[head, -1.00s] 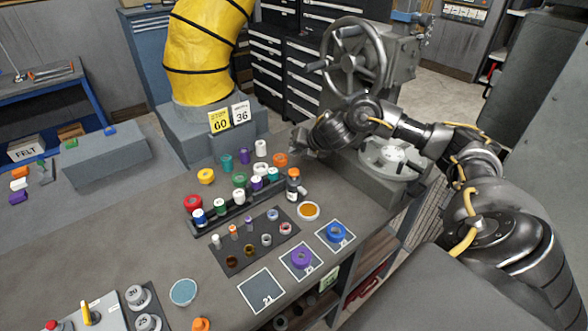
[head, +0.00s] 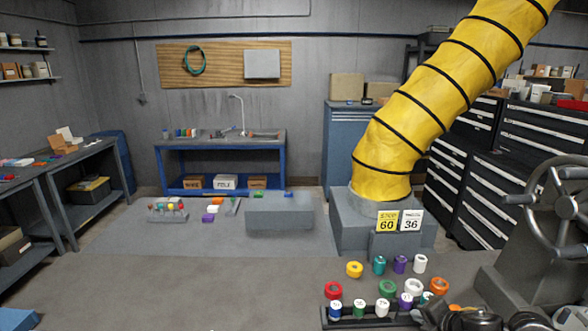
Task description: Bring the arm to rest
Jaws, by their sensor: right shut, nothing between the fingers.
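My right arm shows only in part at the bottom right edge of the head view. Its dark gripper (head: 432,308) is shut and empty, close to the right end of the rack of small jars, and the lower part of the arm is cut off by the frame. From this angle I cannot tell how far it is from the jars. My left gripper is not in view.
Several coloured jars stand in and behind a dark rack (head: 347,322), including a red one (head: 333,290) and an orange one (head: 439,286). A handwheel machine (head: 545,230) stands at right. A yellow duct (head: 420,110) rises behind. Open floor lies left.

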